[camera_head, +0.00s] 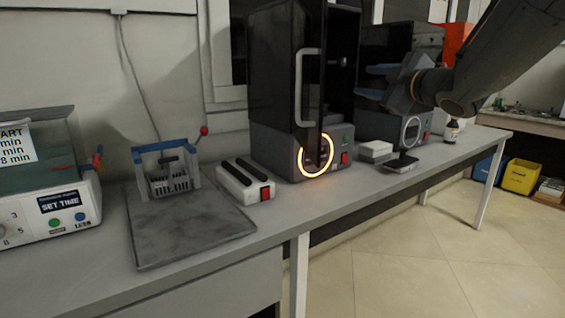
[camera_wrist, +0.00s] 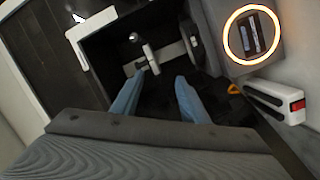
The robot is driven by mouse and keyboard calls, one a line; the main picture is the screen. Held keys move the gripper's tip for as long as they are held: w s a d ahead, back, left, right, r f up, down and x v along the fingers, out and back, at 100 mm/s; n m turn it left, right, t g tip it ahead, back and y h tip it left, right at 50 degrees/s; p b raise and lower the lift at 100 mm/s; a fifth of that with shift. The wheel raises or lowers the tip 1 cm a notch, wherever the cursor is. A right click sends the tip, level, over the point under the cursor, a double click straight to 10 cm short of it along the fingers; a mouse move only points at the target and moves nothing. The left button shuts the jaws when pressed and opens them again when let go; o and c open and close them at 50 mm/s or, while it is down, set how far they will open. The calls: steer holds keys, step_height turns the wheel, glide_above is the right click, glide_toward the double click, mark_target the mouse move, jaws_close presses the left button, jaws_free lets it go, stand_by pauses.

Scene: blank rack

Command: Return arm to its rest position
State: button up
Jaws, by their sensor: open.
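My gripper (camera_head: 371,82) is at the upper right in the head view, raised above the bench, right of the tall black machine (camera_head: 270,70) with the glowing orange ring. Its two blue fingers are apart in the wrist view (camera_wrist: 157,93), and nothing shows between them. In the wrist view, which is turned sideways, the fingers point toward a dark chamber with a light grey fitting (camera_wrist: 152,58) inside. The glowing ring (camera_wrist: 230,35) lies right of this chamber. My arm runs from the gripper to the upper right.
A second dark machine (camera_head: 378,124) stands behind my gripper. A small black stand (camera_head: 402,163), white blocks (camera_head: 375,151) and a brown bottle (camera_head: 452,134) are below it. A white switch box (camera_head: 235,180) and blue-framed rack (camera_head: 165,165) stand left. Open floor lies in front.

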steer(key=s+a+f+m+g+h, duration=0.1)
steer(key=s+f+m+g+h, duration=0.3)
steer(key=f+m, duration=0.55)
steer(key=s+a+f+m+g+h, duration=0.1)
steer(key=s+a+f+g, duration=0.25)
steer(key=s+f, duration=0.6)
steer(key=s+a+f+m+g+h, duration=0.2)
steer(key=s+a+f+g, duration=0.15)
steer(key=s+f, duration=0.65)
steer(key=s+a+f+m+g+y, duration=0.1)
steer(key=s+a+g, duration=0.15)
steer(key=s, duration=0.55)
steer(key=s+a+f+g, duration=0.1)
steer(key=s+f+g, duration=0.15)
steer(key=s, duration=0.45)
steer(key=d+r+m+p, duration=0.2)
steer(key=d+r+p, duration=0.6)
steer(key=p, duration=0.8)
steer(key=shift+d+r+g+h, duration=0.3)
steer(key=shift+d+r, duration=0.05)
steer(key=shift+d, duration=0.05)
